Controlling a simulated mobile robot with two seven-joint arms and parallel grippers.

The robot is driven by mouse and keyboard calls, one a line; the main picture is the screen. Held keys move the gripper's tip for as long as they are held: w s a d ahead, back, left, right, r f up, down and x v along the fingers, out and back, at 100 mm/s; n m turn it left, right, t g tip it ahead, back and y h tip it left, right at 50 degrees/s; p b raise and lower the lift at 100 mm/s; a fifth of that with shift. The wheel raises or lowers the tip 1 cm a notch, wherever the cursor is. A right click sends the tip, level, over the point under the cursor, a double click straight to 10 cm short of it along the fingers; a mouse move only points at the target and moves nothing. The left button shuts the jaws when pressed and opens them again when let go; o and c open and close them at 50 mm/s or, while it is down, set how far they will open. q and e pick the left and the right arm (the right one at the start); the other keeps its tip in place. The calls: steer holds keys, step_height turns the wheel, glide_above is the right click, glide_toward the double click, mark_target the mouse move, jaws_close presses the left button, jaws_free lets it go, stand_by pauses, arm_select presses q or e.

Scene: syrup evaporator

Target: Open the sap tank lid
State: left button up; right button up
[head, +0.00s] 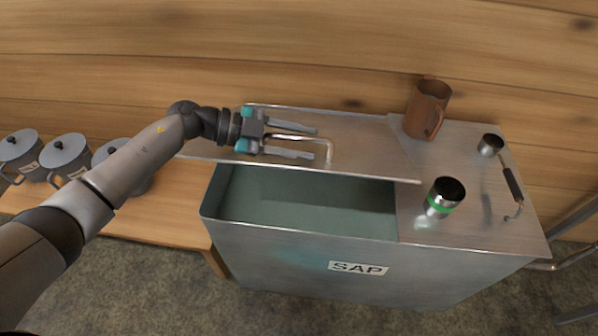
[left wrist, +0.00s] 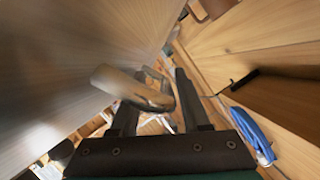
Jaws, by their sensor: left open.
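The metal sap tank (head: 290,258) has a "SAP" label on its front. Its lid (head: 365,155) is a flat metal panel, its front edge standing clear of the tank's front rim. The opening in front shows the greenish inside of the tank. A bent metal bar handle (head: 330,153) is on the lid. My left gripper (head: 314,143) is open over the lid, with its fingers on either side of the handle. In the left wrist view the handle (left wrist: 130,86) crosses between the fingers; I cannot tell whether they touch it. My right gripper is not in view.
Several grey lidded pots (head: 66,155) stand on the wooden bench (head: 160,222) at left. A plank wall is close behind.

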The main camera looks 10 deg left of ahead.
mark_target(299, 160)
arm_select(q)
steer(key=shift+s+f+m+b, duration=0.2)
steer(key=shift+s+f+b, duration=0.25)
steer(key=shift+f+b, duration=0.4)
steer(key=shift+s+f+m+b, duration=0.2)
steer(key=shift+s+f+b, duration=0.25)
steer(key=shift+f+b, duration=0.35)
steer(key=shift+c, duration=0.4)
